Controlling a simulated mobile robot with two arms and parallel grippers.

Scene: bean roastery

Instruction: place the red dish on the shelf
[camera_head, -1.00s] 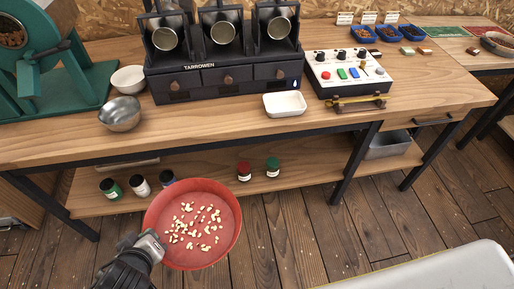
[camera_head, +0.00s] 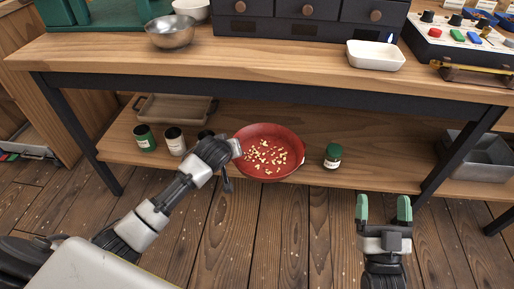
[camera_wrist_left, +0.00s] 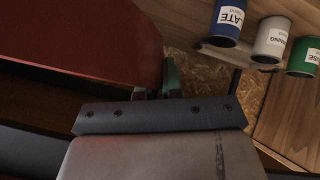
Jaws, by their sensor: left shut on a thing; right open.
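The red dish (camera_head: 268,172), a round pan with pale beans in it, shows at the lower shelf (camera_head: 385,165) of the bench. It overlaps the shelf's front edge in the picture; I cannot tell whether it touches the boards. My left gripper (camera_head: 236,149) is shut on the dish's left rim. In the left wrist view the dish (camera_wrist_left: 85,40) fills the upper left, with a green fingertip (camera_wrist_left: 172,78) at its edge. My right gripper (camera_head: 384,208) is open and empty, in front of the shelf and apart from the dish.
A tray (camera_head: 178,108) lies behind. The shelf farther right is clear.

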